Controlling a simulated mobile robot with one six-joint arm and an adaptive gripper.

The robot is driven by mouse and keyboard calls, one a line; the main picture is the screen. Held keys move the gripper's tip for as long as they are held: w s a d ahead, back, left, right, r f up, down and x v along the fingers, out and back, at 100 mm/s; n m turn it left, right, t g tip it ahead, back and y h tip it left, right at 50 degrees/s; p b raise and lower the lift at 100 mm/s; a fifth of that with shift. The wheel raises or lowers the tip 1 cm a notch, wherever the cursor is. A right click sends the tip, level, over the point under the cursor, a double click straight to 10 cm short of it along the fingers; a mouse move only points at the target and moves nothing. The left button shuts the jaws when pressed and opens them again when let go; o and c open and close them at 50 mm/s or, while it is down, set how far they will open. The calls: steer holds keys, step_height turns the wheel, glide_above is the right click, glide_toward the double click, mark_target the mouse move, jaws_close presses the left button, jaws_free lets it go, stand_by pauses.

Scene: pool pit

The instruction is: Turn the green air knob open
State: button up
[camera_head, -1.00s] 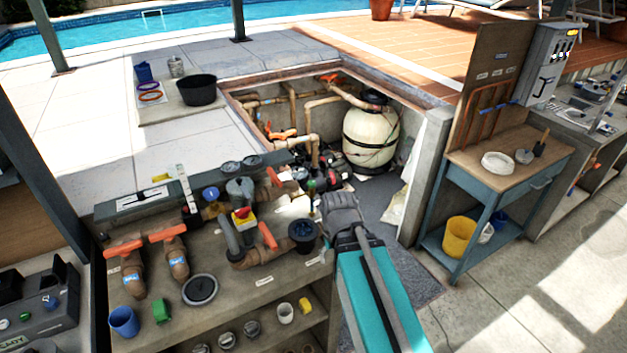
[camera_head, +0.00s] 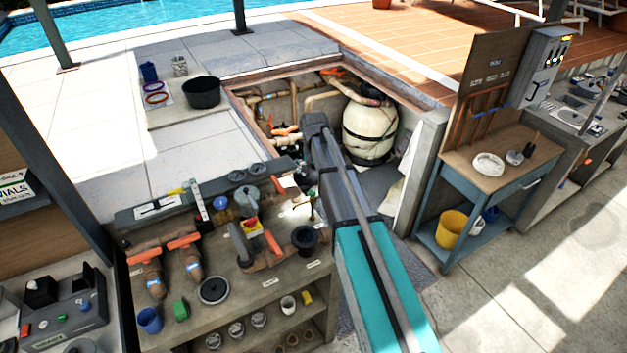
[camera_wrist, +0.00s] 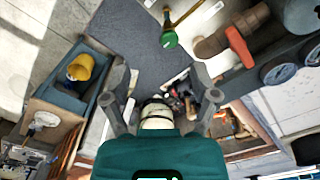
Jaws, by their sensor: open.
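The green air knob (camera_wrist: 168,38) shows in the wrist view at the upper middle, on a thin brass stem. It is beyond my gripper (camera_wrist: 159,98) in that view and apart from it. My gripper is open, with its two grey fingers spread and nothing between them. In the head view a small green knob (camera_head: 312,191) stands on the bench just left of my arm, close to the black cup-like fitting. My fingers cannot be made out clearly in the head view.
The cream filter tank (camera_head: 369,132) stands in the pit behind. A blue work table (camera_head: 452,178) with a yellow bucket (camera_head: 450,229) stands to the right. The grey floor between is open.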

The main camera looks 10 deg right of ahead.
mark_target(312, 191)
steer(key=shift+m, duration=0.3)
steer(key=w+r, duration=0.1)
steer(key=w+r+p, duration=0.1)
steer(key=w, duration=0.1)
steer(key=shift+w+r, duration=0.15)
steer(key=shift+w, duration=0.15)
step_height(312, 191, down, 14)
steer(key=b, duration=1.3)
steer(key=shift+r+b, duration=0.1)
steer(key=shift+b, duration=0.2)
